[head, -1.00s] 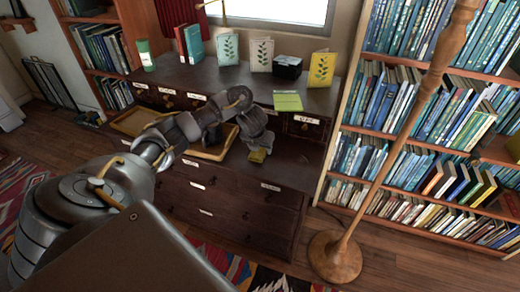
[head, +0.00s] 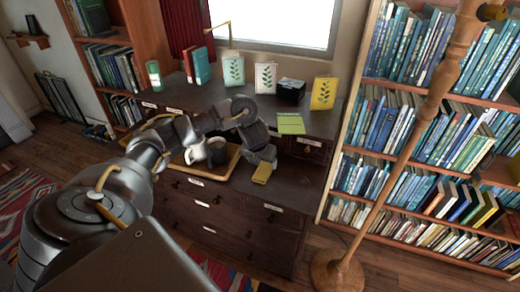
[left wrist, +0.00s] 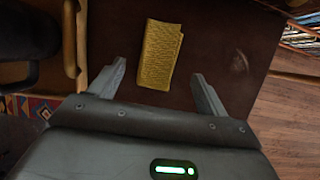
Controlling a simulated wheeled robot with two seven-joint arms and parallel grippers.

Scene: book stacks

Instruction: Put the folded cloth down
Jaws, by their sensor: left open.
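The folded cloth (head: 262,172) is yellow and lies on the dark wooden surface of the desk (head: 292,178), right of the tray. In the left wrist view the cloth (left wrist: 160,55) lies flat, just beyond and between the fingertips. My left gripper (left wrist: 152,78) is open and empty, with a finger on either side of the cloth's near end. In the head view the left gripper (head: 265,165) is over the cloth and partly hides it. My right gripper is not in view.
A wooden tray (head: 231,163) with a white mug (head: 196,151) and a dark mug (head: 217,152) stands left of the cloth. Upright books and a black box (head: 291,91) stand on the upper shelf. A wooden lamp pole (head: 395,170) rises at the right. Desk surface right of the cloth is free.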

